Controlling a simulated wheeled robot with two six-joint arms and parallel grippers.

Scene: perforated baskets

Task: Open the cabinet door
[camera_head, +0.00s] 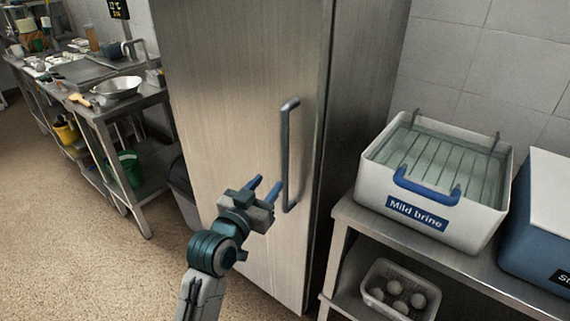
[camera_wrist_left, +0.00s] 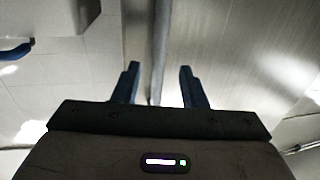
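The tall steel cabinet's door (camera_head: 235,100) is shut, with a vertical bar handle (camera_head: 285,155) near its right edge. My left gripper (camera_head: 266,185) is in front of the door beside the lower part of the handle, its two blue fingers spread and pointing toward it. In the left wrist view the fingers (camera_wrist_left: 159,72) are open with nothing gripped. A grey vertical bar (camera_wrist_left: 160,45), which looks like the handle, shows in line with the gap between them. I cannot tell whether it lies between the fingertips or just beyond. My right gripper is not in view.
To the right, a steel table (camera_head: 350,215) bears a white tub (camera_head: 440,225) labelled "Mild brine" and a blue box (camera_head: 540,235). A basket of round items (camera_head: 400,290) sits below. A steel workbench (camera_head: 95,110) stands left. The floor (camera_head: 95,240) at front left is clear.

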